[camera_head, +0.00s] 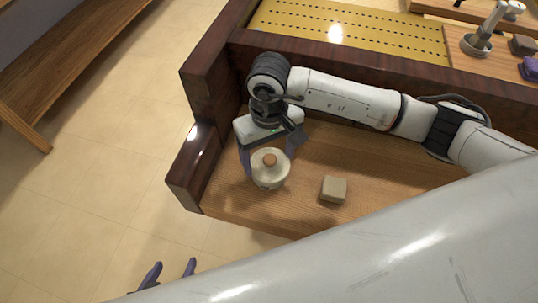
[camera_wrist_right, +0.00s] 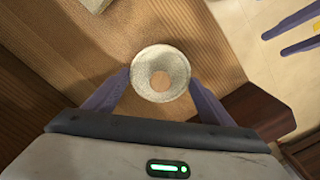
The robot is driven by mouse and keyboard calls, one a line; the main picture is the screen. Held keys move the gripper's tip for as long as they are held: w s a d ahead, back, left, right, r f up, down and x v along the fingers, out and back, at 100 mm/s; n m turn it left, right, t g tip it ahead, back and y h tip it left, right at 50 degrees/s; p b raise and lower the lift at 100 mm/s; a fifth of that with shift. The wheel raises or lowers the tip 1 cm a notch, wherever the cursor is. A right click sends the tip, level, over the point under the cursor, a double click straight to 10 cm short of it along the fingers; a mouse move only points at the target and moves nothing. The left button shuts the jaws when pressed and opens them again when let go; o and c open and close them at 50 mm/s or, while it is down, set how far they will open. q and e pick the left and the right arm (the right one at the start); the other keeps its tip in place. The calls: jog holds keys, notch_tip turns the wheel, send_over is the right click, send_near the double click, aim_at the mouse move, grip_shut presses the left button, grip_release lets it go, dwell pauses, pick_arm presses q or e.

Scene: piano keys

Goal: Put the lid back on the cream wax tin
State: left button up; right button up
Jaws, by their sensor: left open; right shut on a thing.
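A round cream lid (camera_head: 262,170) with a brown knob in its middle sits between the fingers of my right gripper (camera_head: 268,155), over the wooden ledge. The right wrist view shows this lid (camera_wrist_right: 148,86) from above, with a finger touching each side. Pale side wall shows below its rim in the head view; I cannot tell whether this is the tin under the lid, or whether the two touch. No separate open tin is in view. My left gripper (camera_head: 171,271) is open and empty, low over the floor at the ledge's near left; its fingers show top right in the wrist view.
A beige block (camera_head: 334,189) lies on the wooden ledge (camera_head: 380,175), right of the lid. A dark wooden end piece (camera_head: 195,165) bounds the ledge on the left.

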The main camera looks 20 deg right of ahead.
jog(key=shift+f+b, duration=0.2)
jog(key=shift+b, duration=0.7)
dwell(1.2)
dwell(0.3)
jog(key=o, duration=1.2)
jog(key=shift+r, duration=0.1)
jog(key=shift+r+p, duration=1.45)
jog(key=shift+r, duration=2)
grip_shut()
